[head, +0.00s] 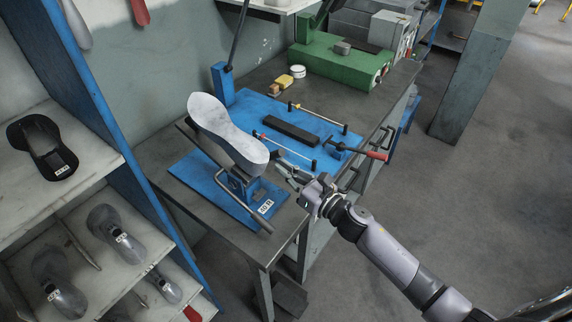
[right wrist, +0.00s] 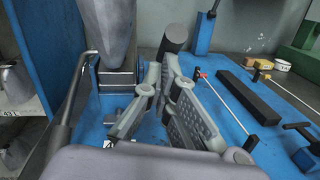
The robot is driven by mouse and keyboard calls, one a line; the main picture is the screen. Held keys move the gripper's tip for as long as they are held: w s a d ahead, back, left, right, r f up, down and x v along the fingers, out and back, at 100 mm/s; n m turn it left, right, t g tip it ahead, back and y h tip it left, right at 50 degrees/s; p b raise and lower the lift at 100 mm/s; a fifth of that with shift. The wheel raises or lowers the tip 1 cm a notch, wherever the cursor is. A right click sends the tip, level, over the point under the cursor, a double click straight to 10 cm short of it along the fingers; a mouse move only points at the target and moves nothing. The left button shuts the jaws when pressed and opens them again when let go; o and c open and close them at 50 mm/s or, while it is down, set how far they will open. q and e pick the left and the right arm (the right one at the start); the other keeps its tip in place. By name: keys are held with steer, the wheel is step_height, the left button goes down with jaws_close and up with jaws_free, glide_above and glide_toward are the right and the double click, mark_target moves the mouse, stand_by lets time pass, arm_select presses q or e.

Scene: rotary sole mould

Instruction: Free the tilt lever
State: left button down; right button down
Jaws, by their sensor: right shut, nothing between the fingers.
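The pale grey sole mould (head: 228,130) sits tilted on a blue stand with a label (head: 265,206). A bent grey lever (head: 243,203) runs along the stand's near side. In the right wrist view the lever (right wrist: 70,95) is at the left, apart from my fingers. My right gripper (head: 283,172) is shut and empty, close to the right side of the stand. In the right wrist view its fingers (right wrist: 163,72) point at a dark cylindrical knob (right wrist: 174,38). I cannot tell whether they touch it. My left gripper is not in view.
A green machine (head: 335,62) stands at the back. Shelves with several dark moulds (head: 115,230) are at the left. The floor at the right is clear.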

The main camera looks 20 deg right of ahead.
mark_target(270, 156)
steer(key=shift+w+a+r+p, duration=0.15)
steer(key=shift+w+a+r, duration=0.2)
steer(key=shift+r, duration=0.3)
steer(key=shift+w+a+r+p, duration=0.2)
steer(key=shift+w+r, duration=0.15)
steer(key=shift+r, duration=0.35)
steer(key=shift+w+a+r+p, duration=0.1)
steer(key=shift+w+a+r, duration=0.25)
steer(key=shift+r, duration=0.3)
steer(key=shift+d, duration=0.1)
